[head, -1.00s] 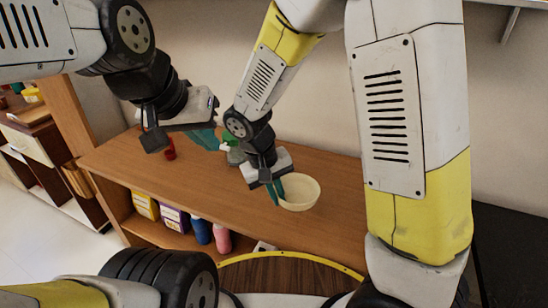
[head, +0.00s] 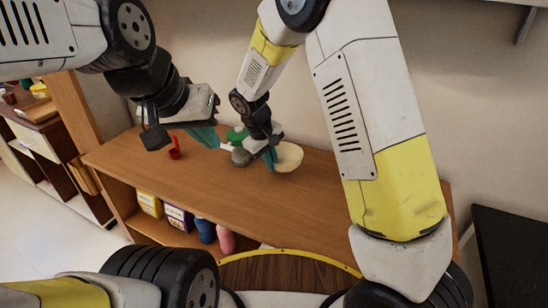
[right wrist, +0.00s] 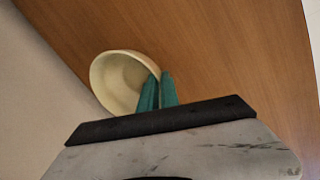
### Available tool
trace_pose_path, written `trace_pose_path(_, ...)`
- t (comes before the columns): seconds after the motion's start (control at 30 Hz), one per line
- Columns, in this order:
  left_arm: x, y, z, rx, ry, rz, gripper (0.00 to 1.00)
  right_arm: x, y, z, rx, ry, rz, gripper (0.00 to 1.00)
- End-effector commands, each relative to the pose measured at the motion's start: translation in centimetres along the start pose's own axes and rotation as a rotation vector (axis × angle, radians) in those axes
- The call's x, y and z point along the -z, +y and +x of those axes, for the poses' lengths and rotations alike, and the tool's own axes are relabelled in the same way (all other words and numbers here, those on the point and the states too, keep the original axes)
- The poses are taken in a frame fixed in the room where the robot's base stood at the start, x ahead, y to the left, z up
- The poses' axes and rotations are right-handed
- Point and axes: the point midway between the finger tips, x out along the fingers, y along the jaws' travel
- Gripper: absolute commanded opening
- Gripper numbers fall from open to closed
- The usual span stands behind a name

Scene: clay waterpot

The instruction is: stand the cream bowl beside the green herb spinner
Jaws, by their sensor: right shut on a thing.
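The cream bowl (head: 291,155) is at the right side of the wooden shelf top, with its opening up. My right gripper (head: 270,157) is shut on its rim; in the right wrist view the teal fingers (right wrist: 158,92) pinch the near edge of the bowl (right wrist: 112,80). I cannot tell whether the bowl touches the wood. The green herb spinner (head: 236,134), with a greyish body below its green top, stands just left of my right gripper, partly hidden by it. My left gripper (head: 204,137) hangs left of the spinner; its finger gap is unclear.
A small red item (head: 175,149) stands on the shelf top (head: 200,185) near its left end. A wall rises behind. Boxes (head: 178,217) and bottles (head: 225,238) fill the lower shelf. The front of the top is clear.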

Motion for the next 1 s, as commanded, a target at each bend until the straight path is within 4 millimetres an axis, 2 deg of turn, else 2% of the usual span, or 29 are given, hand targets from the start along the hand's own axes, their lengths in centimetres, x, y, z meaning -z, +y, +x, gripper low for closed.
trace_pose_path(0.13,0.0,0.0,0.0,0.000,0.000,0.000,0.00,0.8,0.5,0.6,0.000,-0.002,0.000,0.00)
trace_pose_path(0.33,0.0,0.0,0.0,0.000,0.000,0.000,0.00,0.6,-0.4,3.5,-0.001,-0.002,0.000,0.00)
trace_pose_path(0.7,0.0,0.0,0.0,0.000,0.000,0.000,0.00,0.7,-0.5,3.9,-0.001,0.001,0.000,0.00)
trace_pose_path(0.8,0.0,0.0,0.0,0.000,0.000,0.000,0.00,0.7,-0.5,3.9,0.000,0.001,0.000,0.23)
trace_pose_path(0.83,0.0,0.0,0.0,0.000,0.000,0.000,0.00,0.7,-0.5,3.9,0.000,0.001,0.000,0.27)
trace_pose_path(1.0,0.0,0.0,0.0,0.000,0.000,0.000,0.00,0.7,-0.5,3.9,0.000,0.001,0.001,0.27)
